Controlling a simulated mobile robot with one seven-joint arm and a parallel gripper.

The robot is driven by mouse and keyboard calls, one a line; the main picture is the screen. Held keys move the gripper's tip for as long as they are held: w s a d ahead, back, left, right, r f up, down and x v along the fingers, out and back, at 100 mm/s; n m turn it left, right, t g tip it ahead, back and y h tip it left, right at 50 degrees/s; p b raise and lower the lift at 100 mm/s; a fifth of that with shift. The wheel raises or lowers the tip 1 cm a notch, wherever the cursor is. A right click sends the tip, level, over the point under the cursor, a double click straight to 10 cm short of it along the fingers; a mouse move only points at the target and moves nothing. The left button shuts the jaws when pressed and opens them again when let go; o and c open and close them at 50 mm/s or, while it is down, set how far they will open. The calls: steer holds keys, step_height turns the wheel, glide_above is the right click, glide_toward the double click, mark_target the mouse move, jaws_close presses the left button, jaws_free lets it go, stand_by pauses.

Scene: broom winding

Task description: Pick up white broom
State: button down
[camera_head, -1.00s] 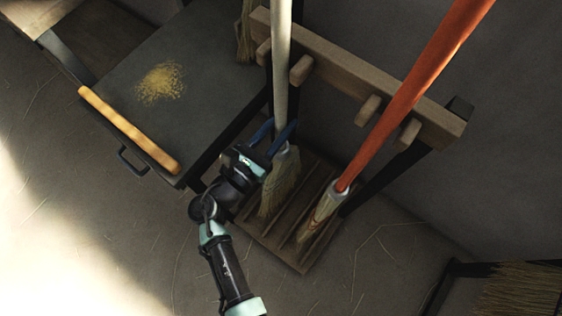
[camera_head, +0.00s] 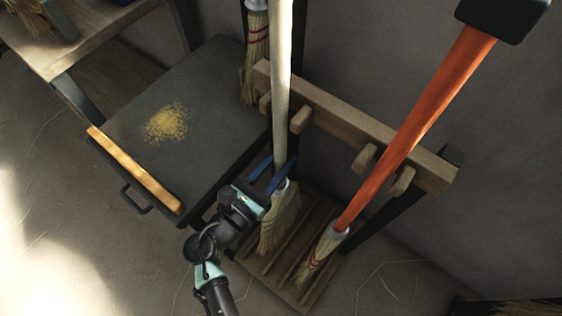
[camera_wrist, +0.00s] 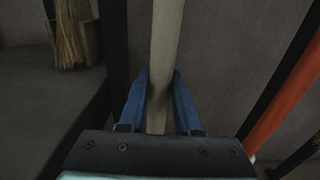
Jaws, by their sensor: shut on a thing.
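The white broom (camera_head: 281,85) stands upright in the wooden rack, its pale handle rising past the top of the head view. Its straw bristles (camera_head: 279,222) are down at the slatted base. My gripper (camera_head: 284,172) is at the lower handle, just above the bristles, with its blue fingers on both sides of it. In the wrist view the white handle (camera_wrist: 164,60) runs between the blue fingers (camera_wrist: 162,88). The jaws are shut on the handle. The broom's top end is out of view.
An orange-handled broom (camera_head: 412,135) leans in the rack to the right. The rack's pegged rail (camera_head: 335,122) passes behind the handles. A dark table (camera_head: 205,105) with a yellow bar (camera_head: 135,168) stands left. Another straw broom (camera_head: 257,50) hangs behind.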

mark_target(276, 157)
step_height(276, 157, up, 4)
steer(key=shift+r+p, duration=0.1)
steer(key=shift+p, duration=0.6)
steer(key=p+v, duration=0.1)
steer(key=v, duration=1.8)
steer(key=shift+s+a+p, duration=0.2)
steer(key=shift+p, duration=0.2)
